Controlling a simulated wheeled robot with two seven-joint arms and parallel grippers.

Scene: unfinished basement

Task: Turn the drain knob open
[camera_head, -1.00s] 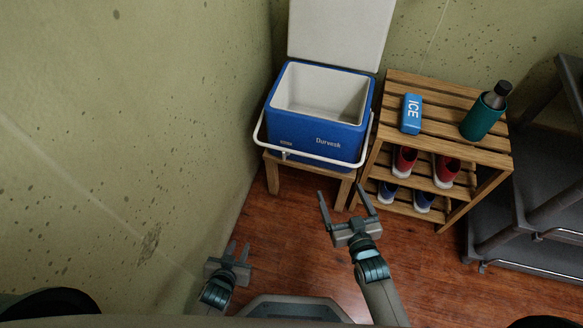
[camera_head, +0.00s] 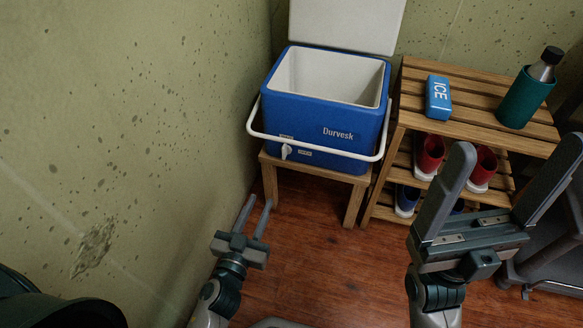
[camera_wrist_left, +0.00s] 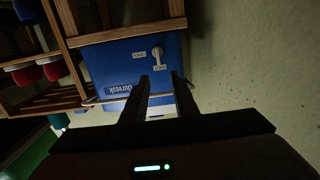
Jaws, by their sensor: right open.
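The drain knob (camera_head: 286,151) is a small white tap low on the front left of the blue cooler (camera_head: 300,118), with small labels beside it. In the left wrist view, the knob (camera_wrist_left: 157,53) shows just beyond the fingertips, and the picture is upside down. My left gripper (camera_head: 259,200) is open and empty, below and left of the knob, apart from it. Its two fingers (camera_wrist_left: 160,77) point toward the cooler front. My right gripper (camera_head: 517,146) is open and empty, in front of the slatted rack at the right.
The cooler's lid (camera_head: 345,25) is up, and its white handle (camera_head: 330,154) crosses the front just above the knob. A wooden stool (camera_head: 355,200) carries it. The rack (camera_head: 475,118) holds an ice pack (camera_head: 438,97), a bottle (camera_head: 524,98) and shoes. A wall (camera_head: 120,130) borders the left.

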